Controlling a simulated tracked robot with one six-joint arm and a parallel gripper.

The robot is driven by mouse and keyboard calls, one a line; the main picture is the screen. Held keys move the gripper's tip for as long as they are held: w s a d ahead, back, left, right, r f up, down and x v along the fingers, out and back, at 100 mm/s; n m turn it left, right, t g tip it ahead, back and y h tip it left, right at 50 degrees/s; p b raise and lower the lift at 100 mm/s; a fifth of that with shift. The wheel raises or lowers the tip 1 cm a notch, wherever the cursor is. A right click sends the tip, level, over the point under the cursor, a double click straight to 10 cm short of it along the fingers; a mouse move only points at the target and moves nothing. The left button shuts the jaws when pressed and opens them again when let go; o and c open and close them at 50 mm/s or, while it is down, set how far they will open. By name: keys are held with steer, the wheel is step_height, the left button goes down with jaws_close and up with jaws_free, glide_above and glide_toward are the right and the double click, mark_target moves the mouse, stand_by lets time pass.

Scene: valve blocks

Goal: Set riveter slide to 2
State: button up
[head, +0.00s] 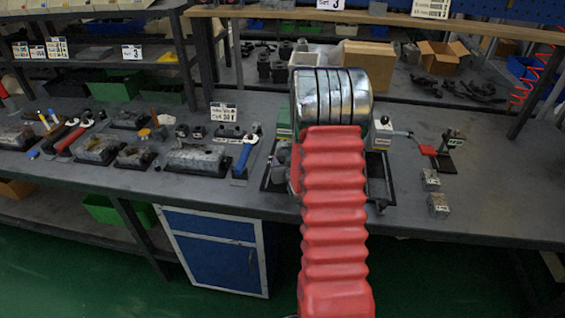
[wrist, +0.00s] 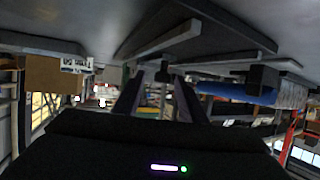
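On the right of the bench in the head view, a red-handled tool (head: 428,150) lies beside a small black stand with a label (head: 452,142). This may be the riveter, but I cannot be sure. No slide scale or number can be read on it. My arm, a red ribbed sleeve with a shiny metal joint, stands in front of the bench and hides part of it; my gripper is hidden in the head view. In the wrist view my gripper (wrist: 157,82) shows two dark fingers apart, with nothing seen between them.
A black tray (head: 377,180) sits partly behind my arm. Two small labelled blocks (head: 438,205) are near the right front edge. Blue-handled and red-handled tools and dark blocks (head: 198,159) fill the left. A cardboard box (head: 367,65) stands behind. The far right bench is clear.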

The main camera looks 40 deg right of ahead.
steer(key=shift+s+a, duration=0.1)
steer(key=v, duration=1.3)
steer(key=shift+s, duration=0.25)
steer(key=shift+r, duration=0.1)
stand_by(0.3)
steer(key=s+a+r+n+g+y, duration=0.1)
steer(key=a+r+g, duration=0.1)
steer(key=a+r, duration=0.45)
steer(key=a+r+n+g+y, duration=0.15)
steer(key=a+r, duration=0.25)
steer(key=a, duration=0.5)
steer(key=s+a+r+n+g+y, duration=0.1)
steer(key=s+a+r, duration=0.2)
steer(key=s+a, duration=0.4)
steer(key=s+a+r+n+g+y, duration=0.1)
steer(key=s+a+r, duration=0.3)
steer(key=s+a, duration=0.4)
steer(key=shift+s+a+n+g+y, duration=0.35)
steer(key=shift+s+g+y, duration=0.2)
steer(key=shift+s+y, duration=0.25)
